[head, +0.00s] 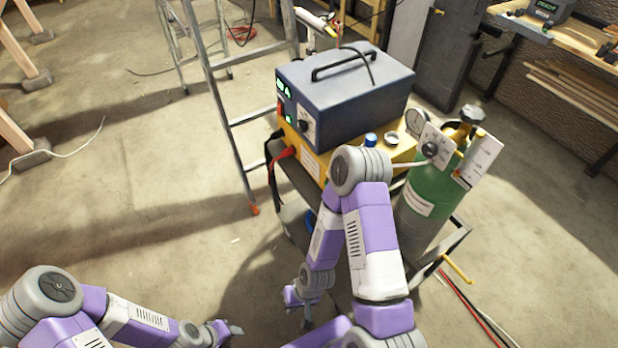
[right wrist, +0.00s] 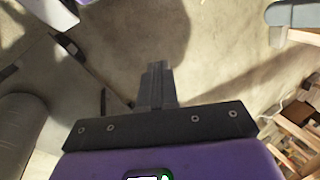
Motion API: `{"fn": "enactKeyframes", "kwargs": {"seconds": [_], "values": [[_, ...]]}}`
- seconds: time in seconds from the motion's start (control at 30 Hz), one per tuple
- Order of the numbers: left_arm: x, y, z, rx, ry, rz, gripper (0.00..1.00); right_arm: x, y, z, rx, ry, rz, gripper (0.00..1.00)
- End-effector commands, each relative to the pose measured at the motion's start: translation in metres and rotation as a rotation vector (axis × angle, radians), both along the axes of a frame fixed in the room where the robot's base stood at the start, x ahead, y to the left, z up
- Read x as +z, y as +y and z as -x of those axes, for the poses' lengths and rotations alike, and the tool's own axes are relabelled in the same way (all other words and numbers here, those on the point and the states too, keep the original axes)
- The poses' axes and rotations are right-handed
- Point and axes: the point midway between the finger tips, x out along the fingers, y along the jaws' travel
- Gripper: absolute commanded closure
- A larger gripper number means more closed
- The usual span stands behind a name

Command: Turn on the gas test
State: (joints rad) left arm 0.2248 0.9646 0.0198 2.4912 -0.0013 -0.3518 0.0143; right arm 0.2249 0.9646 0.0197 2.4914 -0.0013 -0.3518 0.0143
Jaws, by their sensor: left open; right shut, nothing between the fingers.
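A blue-grey welding machine (head: 350,95) with a lit display (head: 283,88), a red control (head: 282,106) and a round dial (head: 306,126) stands on a yellow unit (head: 312,162). A green gas cylinder (head: 431,195) stands to its right, with a top valve (head: 473,115), a gauge (head: 417,122) and a dark knob (head: 431,149) on a pale plate. I cannot read which control is the gas test. My right gripper (head: 306,312) hangs low in front of the cart, shut and empty; its closed fingers show in the right wrist view (right wrist: 157,85). My left gripper (head: 235,329) is open and empty at the bottom.
The machines and cylinder stand on a dark cart (head: 296,232). My right arm covers part of the yellow unit and cart. A ladder (head: 222,100) stands behind left. Cables lie on the floor right of the cart (head: 478,312). The floor at left is mostly clear.

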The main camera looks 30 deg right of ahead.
Motion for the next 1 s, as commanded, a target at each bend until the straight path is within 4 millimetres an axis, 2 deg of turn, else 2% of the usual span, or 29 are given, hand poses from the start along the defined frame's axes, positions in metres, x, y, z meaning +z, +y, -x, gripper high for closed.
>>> {"fn": "enactKeyframes", "kwargs": {"seconds": [0.23, 0.37, 0.47, 0.57, 0.7, 0.8, 0.9, 1.0], "values": [[0.005, 0.0, 0.0, 0.0, 0.0, 0.0, 0.57, 0.006, 0.0, -0.006, 0.016, -0.001, -0.001, 1.0], [0.024, 0.0, 0.0, 0.0, -0.001, 0.0, 0.57, 0.029, 0.0, -0.03, 0.094, 0.005, 0.003, 1.0], [0.046, 0.0, 0.0, 0.0, -0.001, 0.0, 0.57, 0.061, -0.008, -0.061, 0.195, 0.021, 0.054, 1.0], [0.069, 0.0, -0.001, 0.0, -0.001, 0.0, 0.57, 0.102, -0.028, -0.098, 0.292, 0.041, 0.175, 1.0], [0.096, 0.0, -0.001, 0.0, -0.001, 0.0, 0.57, 0.17, -0.068, -0.151, 0.359, 0.051, 0.417, 1.0], [0.109, 0.0, 0.0, 0.0, -0.001, 0.0, 0.57, 0.218, -0.093, -0.183, 0.355, 0.041, 0.585, 1.0], [0.117, 0.0, 0.0, 0.0, -0.001, 0.0, 0.57, 0.256, -0.111, -0.205, 0.331, 0.027, 0.709, 1.0], [0.12, 0.0, 0.0, 0.0, -0.001, 0.0, 0.57, 0.277, -0.121, -0.215, 0.312, 0.018, 0.779, 1.0]]}}
